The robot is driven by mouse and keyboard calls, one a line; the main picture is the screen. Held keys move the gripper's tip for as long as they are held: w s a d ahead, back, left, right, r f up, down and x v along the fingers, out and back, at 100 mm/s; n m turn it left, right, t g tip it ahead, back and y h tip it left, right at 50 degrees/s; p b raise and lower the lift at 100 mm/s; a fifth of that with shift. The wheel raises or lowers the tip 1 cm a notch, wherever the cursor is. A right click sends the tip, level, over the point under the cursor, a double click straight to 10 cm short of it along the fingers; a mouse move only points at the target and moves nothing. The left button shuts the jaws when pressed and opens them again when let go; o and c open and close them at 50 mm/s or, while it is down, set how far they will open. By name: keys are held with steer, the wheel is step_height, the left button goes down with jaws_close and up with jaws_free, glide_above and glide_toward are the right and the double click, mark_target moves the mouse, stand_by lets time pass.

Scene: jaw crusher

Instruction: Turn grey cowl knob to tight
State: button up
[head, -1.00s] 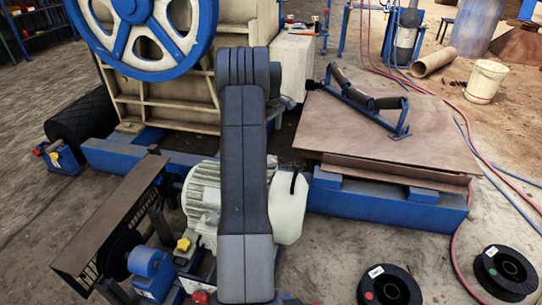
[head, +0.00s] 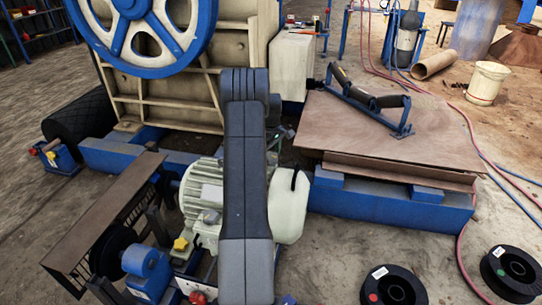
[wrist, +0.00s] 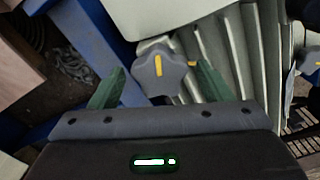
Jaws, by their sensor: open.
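The grey cowl knob (wrist: 172,75) is lobed and has a yellow stripe on its face, running nearly up and down in the wrist view. A small yellow mark shows just right of it. My gripper (wrist: 157,80) is open, with one green finger on each side of the knob. Gaps show between the fingers and the knob, and I cannot tell the depth between them. In the head view my arm hides the knob and the gripper. The motor with its pale end cowl (head: 290,205) shows behind my arm.
A second knob with a yellow mark (wrist: 308,62) is at the right edge of the wrist view. A blue frame beam (wrist: 90,55) runs left of the knob. In the head view, a brown board (head: 390,140) with a black-handled tool lies right of the motor.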

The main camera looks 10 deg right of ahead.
steer(key=c, duration=1)
